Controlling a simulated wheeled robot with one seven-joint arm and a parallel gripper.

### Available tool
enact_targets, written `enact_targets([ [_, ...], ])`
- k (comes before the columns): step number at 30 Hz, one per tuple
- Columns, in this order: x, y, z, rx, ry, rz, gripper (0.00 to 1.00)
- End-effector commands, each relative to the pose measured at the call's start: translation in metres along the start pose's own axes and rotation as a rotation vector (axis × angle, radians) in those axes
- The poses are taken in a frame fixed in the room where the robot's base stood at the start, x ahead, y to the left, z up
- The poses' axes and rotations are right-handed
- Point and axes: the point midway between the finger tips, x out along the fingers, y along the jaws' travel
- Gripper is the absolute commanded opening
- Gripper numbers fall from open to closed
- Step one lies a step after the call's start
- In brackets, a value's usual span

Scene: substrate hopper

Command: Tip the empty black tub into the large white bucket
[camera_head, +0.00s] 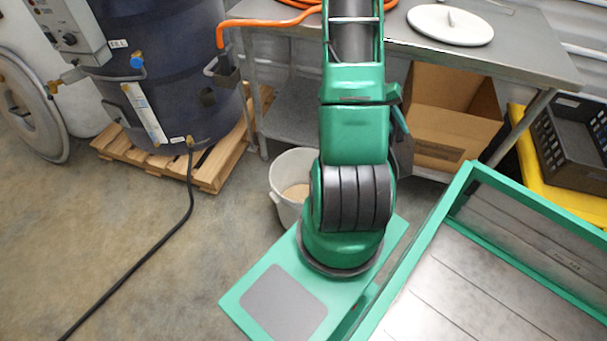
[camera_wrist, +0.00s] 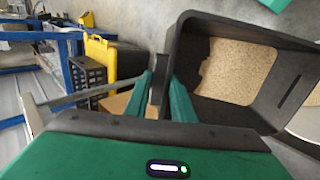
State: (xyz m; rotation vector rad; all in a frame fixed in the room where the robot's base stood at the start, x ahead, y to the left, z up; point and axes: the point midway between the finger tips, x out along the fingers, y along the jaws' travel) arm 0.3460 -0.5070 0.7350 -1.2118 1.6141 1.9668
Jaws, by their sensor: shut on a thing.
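In the wrist view my gripper (camera_wrist: 163,92) is shut on the near-left rim of the black tub (camera_wrist: 190,55). The tub's open side faces the camera. Tan grainy material with a ragged edge shows inside it, so it does not look empty. The large white bucket (camera_head: 281,179) stands on the floor in the head view, left of my arm, with tan material low inside. My arm covers its right side. A pale curved edge at the right of the wrist view may be the bucket; I cannot tell. In the head view my arm hides the gripper and most of the tub.
A metal table (camera_head: 520,58) with a round white lid (camera_head: 450,25) and orange hose stands behind. A cardboard box (camera_head: 450,110) is below it. A dark drum (camera_head: 165,90) stands on a pallet (camera_head: 215,175) at left. A black crate (camera_head: 575,145) sits at right. Floor at lower left is clear except for a cable.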

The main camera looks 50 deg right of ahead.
Motion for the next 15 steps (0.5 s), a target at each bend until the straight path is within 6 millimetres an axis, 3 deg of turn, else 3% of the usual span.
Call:
enact_targets([
  [15,-0.053,-0.039,0.0,-0.003,0.002,0.252,0.0],
])
